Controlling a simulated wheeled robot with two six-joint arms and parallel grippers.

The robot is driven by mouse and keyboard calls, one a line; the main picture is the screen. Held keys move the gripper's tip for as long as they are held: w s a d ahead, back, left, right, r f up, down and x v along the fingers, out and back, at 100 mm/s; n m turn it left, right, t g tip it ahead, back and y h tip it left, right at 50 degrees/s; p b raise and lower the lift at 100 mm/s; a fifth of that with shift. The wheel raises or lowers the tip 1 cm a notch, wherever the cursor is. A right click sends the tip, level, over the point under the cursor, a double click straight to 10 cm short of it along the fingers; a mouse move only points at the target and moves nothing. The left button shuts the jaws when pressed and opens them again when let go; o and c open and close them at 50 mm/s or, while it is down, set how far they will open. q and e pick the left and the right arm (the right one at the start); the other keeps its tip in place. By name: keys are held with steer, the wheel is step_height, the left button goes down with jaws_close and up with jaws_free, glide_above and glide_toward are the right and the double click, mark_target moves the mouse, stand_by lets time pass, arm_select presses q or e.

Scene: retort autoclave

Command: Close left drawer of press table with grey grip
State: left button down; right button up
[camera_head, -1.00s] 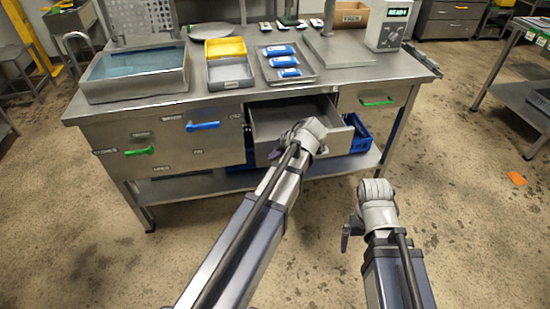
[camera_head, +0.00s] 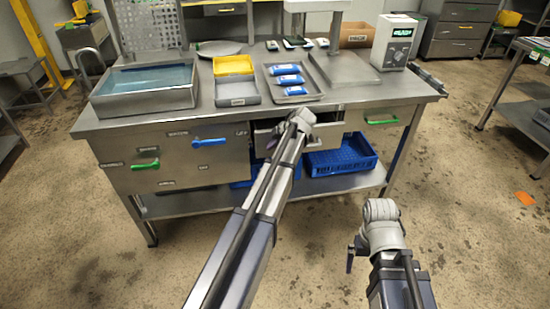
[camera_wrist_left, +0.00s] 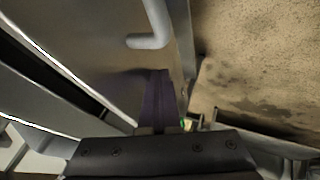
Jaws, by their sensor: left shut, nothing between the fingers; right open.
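The drawer (camera_head: 328,135) with the grey grip sits in the middle of the press table (camera_head: 215,117) front, between the blue-grip and right green-grip fronts. It stands slightly out, and a dark gap shows behind its front in the left wrist view. The grey grip (camera_wrist_left: 152,40) shows in the left wrist view but is hidden by my arm in the head view. My left gripper (camera_wrist_left: 160,78) is shut and empty, its purple fingers against or very close to the drawer front beside the grip. In the head view it (camera_head: 272,143) is partly hidden. My right gripper (camera_head: 350,260) is open, low and clear of the table.
A blue crate (camera_head: 342,158) stands on the lower shelf under the drawer. Other fronts have a blue grip (camera_head: 209,142) and green grips (camera_head: 145,165). Trays and a water basin (camera_head: 145,90) stand on top. The floor before the table is clear.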

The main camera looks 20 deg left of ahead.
arm_select(q)
steer(key=shift+w+a, duration=0.6)
steer(key=shift+w, duration=0.25)
steer(key=shift+w+a, duration=0.55)
steer(key=shift+w, duration=0.3)
steer(key=shift+w+a, duration=0.6)
steer(key=shift+w, duration=0.25)
steer(key=shift+s, duration=0.1)
